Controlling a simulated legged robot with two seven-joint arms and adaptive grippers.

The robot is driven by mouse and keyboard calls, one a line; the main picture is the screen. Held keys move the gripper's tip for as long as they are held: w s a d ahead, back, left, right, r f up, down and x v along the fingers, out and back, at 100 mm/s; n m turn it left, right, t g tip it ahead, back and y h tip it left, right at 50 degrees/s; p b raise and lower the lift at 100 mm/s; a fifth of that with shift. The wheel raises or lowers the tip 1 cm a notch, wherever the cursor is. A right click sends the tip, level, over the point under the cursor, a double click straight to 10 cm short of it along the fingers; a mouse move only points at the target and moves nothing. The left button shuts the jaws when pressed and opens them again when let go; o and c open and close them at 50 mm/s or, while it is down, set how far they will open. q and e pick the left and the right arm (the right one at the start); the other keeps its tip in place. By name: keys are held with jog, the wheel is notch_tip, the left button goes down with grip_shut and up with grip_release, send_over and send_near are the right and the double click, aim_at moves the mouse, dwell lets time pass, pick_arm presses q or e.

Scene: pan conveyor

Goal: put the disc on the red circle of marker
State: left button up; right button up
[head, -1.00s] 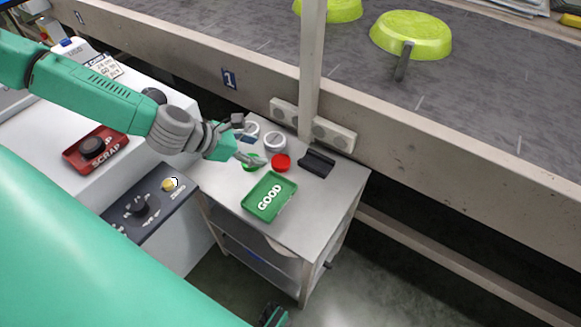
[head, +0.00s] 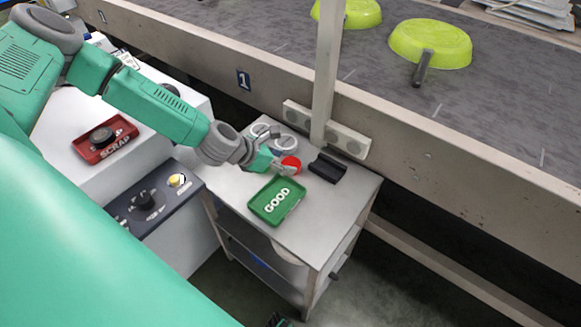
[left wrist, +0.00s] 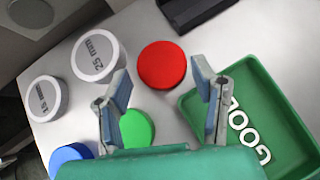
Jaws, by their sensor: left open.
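My left gripper (head: 277,166) is open and empty over the steel cart, close to a red round piece (head: 290,164). In the left wrist view the fingertips (left wrist: 160,78) spread apart, with the red round piece (left wrist: 162,64) just beyond and between them. A green round piece (left wrist: 137,128) lies between the fingers lower down, and a blue one (left wrist: 71,158) lies to the left, partly hidden. Two white-rimmed grey discs stand beside them, one marked 25 mm (left wrist: 98,55), the other (left wrist: 44,98) smaller. A black disc (head: 101,136) lies in the red SCRAP tray (head: 117,153).
The green GOOD tray (head: 268,216) lies in front of the red piece, close to the gripper. A black holder (head: 327,168) is right of it. A post (head: 327,80) rises behind the cart (head: 310,232). Lime pans (head: 430,43) sit on the conveyor.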

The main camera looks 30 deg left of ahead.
aim_at(290, 163)
pick_arm(q)
jog(key=x, duration=0.3)
jog(key=shift+d+f, duration=0.1)
jog(key=shift+d, duration=0.05)
jog(key=shift+c, duration=1.2)
jog(key=shift+s, duration=0.1)
jog(key=c, duration=0.8)
notch_tip(290, 163, up, 9)
jog(key=p, duration=0.2)
jog(key=shift+p, duration=0.35)
jog(key=d+r+n+t+y, duration=0.1)
jog(key=d+r+n+y, duration=0.1)
jog(key=d+r+n, duration=0.4)
jog(key=s+r, duration=0.2)
jog(key=s+d+r+y, duration=0.1)
jog(key=s+r, duration=0.2)
jog(key=s+d+r+y, duration=0.1)
jog(key=s+r, duration=0.1)
jog(key=r, duration=0.1)
jog(key=shift+s+m, duration=0.3)
jog(key=shift+s, duration=0.05)
